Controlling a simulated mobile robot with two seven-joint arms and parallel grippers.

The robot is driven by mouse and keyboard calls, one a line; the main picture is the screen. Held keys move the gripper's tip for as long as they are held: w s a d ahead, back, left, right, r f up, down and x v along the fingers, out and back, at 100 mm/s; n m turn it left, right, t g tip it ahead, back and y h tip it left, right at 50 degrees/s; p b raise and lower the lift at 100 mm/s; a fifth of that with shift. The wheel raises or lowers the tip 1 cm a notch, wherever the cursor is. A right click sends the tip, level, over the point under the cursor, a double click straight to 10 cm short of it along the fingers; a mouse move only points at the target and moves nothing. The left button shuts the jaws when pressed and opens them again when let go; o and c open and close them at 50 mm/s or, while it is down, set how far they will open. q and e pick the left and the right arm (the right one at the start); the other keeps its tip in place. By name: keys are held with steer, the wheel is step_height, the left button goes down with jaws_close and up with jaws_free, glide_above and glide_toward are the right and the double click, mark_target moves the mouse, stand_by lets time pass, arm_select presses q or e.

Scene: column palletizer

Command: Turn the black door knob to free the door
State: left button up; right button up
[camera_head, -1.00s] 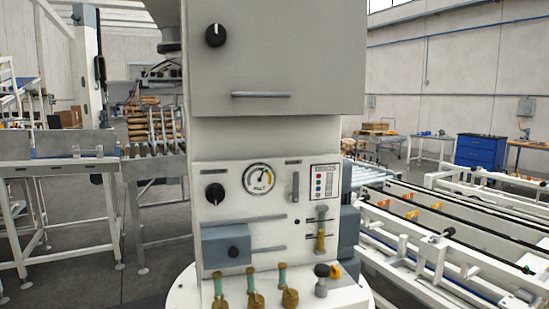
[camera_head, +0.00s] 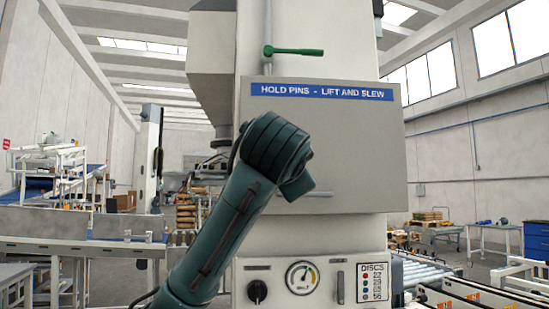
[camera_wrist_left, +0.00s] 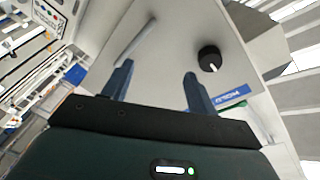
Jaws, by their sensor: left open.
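The black door knob (camera_wrist_left: 209,58), round with a white mark, is on the grey door in the left wrist view. In the head view it is hidden behind my left arm. The grey door (camera_head: 360,150) appears shut and has a blue label strip along its top. My left gripper (camera_wrist_left: 158,70) is open and empty in front of the door. The knob lies beyond and to the right of its right finger in the wrist view, not between the fingers. In the head view my forearm hides the fingers. My right gripper is not in view.
A metal handle bar (camera_wrist_left: 134,40) is on the door. A green lever (camera_head: 293,50) sticks out above it. Below the door are a gauge (camera_head: 302,277), another black knob (camera_head: 257,291) and a discs chart (camera_head: 371,283). Conveyors stand on both sides.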

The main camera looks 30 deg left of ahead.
arm_select(q)
steer(key=s+a+r+n+y, duration=0.1)
steer(key=s+r+y, duration=0.1)
steer(key=s+r, duration=0.5)
steer(key=p+x, duration=0.4)
steer(key=x, duration=0.9)
steer(key=shift+w+a+f+n, duration=0.15)
steer(key=shift+w+a+n, duration=0.1)
steer(key=shift+a+n, duration=0.1)
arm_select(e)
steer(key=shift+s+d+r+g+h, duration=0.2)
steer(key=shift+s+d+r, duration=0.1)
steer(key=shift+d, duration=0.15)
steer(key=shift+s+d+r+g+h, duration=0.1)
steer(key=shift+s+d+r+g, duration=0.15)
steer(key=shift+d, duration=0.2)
arm_select(q)
steer(key=c, duration=1)
